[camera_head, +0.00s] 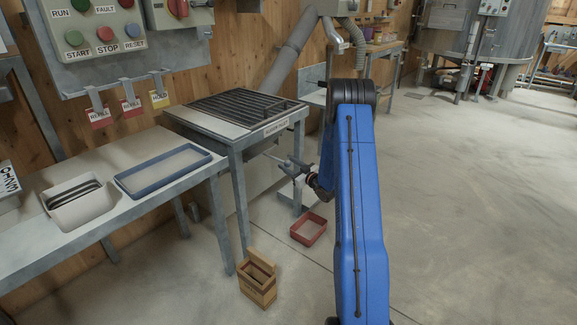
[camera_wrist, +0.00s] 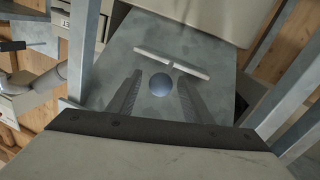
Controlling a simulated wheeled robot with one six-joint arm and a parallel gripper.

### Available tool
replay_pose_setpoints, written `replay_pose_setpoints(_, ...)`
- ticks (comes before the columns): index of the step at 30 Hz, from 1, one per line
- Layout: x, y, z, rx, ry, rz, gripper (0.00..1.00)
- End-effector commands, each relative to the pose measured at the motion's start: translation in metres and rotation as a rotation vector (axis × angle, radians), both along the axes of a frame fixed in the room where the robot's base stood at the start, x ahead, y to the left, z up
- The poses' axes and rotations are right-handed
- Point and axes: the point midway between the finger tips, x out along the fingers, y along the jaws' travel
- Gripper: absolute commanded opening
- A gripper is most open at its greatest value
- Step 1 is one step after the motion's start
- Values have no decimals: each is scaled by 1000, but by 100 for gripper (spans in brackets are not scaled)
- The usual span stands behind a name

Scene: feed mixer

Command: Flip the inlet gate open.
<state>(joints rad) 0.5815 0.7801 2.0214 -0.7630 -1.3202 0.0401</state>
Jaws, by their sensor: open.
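The inlet stand (camera_head: 226,124) has a dark slatted grate (camera_head: 240,106) on top and a small white label on its front edge. My gripper (camera_head: 283,163) is below the stand's top, by its right side, pointing left. In the wrist view my gripper (camera_wrist: 161,80) is open, with a round blue-grey knob (camera_wrist: 160,86) seen between its fingers. I cannot tell how far the knob is from the fingertips. A pale bar (camera_wrist: 172,63) lies just past the knob, before a grey plate (camera_wrist: 212,77). Which part is the gate itself is unclear.
A bench at left holds a blue-rimmed tray (camera_head: 165,170) and a white bin (camera_head: 76,203). A wooden box (camera_head: 258,280) and a red tray (camera_head: 308,229) are on the floor near the stand. Metal legs (camera_wrist: 82,50) frame the wrist view. Floor at right is clear.

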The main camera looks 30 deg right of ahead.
Motion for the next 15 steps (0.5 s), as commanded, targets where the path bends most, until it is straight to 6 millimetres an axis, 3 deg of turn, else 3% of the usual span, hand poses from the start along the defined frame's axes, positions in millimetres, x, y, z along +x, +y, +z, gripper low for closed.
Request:
replay_pose_setpoints(5,-22,-5,0,0,1,-3,46)
replay_pose_setpoints(15,-89,-15,0,1,2,-3,46)
